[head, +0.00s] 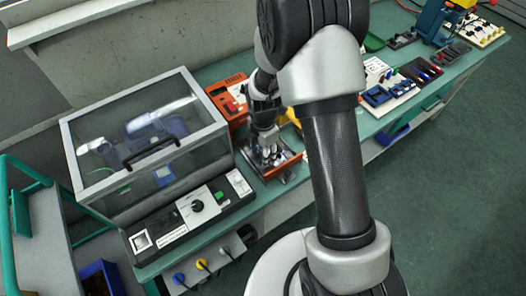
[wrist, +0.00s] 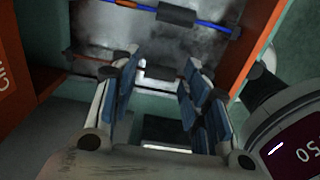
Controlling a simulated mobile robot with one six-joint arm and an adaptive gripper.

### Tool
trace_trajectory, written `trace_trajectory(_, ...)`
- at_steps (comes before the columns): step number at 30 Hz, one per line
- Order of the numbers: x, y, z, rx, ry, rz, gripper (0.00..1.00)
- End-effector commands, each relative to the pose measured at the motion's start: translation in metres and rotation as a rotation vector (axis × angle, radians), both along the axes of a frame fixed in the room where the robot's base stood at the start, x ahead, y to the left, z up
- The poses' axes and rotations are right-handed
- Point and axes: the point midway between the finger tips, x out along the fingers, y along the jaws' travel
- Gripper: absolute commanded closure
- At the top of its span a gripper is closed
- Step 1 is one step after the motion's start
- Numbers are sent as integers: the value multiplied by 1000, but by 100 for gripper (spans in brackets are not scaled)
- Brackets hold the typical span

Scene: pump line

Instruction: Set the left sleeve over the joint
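In the wrist view my gripper (wrist: 160,85) points into an orange-rimmed tray, its blue-padded fingers apart. A thin line with copper-coloured and dark parts (wrist: 90,62) runs from the left towards the fingers. A small dark piece (wrist: 158,73) shows between the pads; I cannot tell whether it is a sleeve or touches them. Another line, blue with orange bits (wrist: 210,25), crosses the top and carries a black sleeve (wrist: 177,15). The joint cannot be made out. In the head view my gripper (head: 268,150) is low over the tray (head: 288,167), its tips hard to see.
A round dark display (wrist: 295,150) stands close at the right of the wrist view. In the head view a clear-lidded box (head: 150,135) and a control panel (head: 190,215) are left of the tray. An orange unit (head: 228,100) stands behind. Tools and parts (head: 415,72) fill the bench to the right.

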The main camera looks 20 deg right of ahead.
Motion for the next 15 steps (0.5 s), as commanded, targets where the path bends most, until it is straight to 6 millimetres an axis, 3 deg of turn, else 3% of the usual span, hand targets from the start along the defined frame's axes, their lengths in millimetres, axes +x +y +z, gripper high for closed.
trace_trajectory(15,0,0,0,0,0,0,95)
